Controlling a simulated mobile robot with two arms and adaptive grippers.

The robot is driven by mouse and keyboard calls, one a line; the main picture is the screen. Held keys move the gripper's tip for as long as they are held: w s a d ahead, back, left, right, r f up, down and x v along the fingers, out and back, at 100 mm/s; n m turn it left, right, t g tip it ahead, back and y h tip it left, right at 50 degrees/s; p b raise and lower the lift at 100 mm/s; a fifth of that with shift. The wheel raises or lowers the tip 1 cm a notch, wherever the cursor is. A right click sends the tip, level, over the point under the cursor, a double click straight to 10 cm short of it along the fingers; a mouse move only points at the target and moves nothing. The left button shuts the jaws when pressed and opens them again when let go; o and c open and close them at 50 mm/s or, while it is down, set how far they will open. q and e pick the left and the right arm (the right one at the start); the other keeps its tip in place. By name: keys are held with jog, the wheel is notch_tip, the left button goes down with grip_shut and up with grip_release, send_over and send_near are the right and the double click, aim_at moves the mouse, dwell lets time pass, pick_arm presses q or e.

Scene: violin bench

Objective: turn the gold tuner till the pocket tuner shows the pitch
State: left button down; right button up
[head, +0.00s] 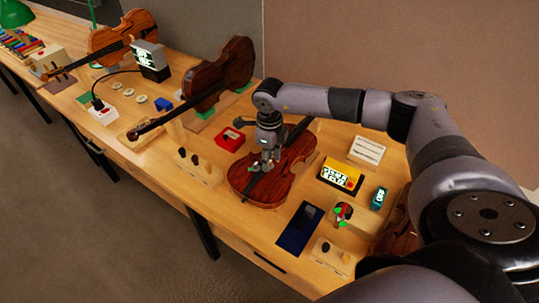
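A reddish-brown violin (262,190) lies on the bench in the middle of the head view. My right gripper (263,166) points down over its body, near the tailpiece area. The gripper's fingers are small here, and I cannot tell if they are open, shut or touching the violin. I cannot make out the gold tuner; the gripper covers that part. A yellow and black device with a lit screen (341,175) and a small teal device with a lit screen (379,198) stand right of the violin. I cannot tell which is the pocket tuner, nor read them. My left gripper is out of view.
More violins (222,73) stand further left.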

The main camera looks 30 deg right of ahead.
jog(key=shift+w+f, duration=0.1)
jog(key=shift+f, duration=0.2)
jog(key=shift+r, duration=0.1)
grip_shut()
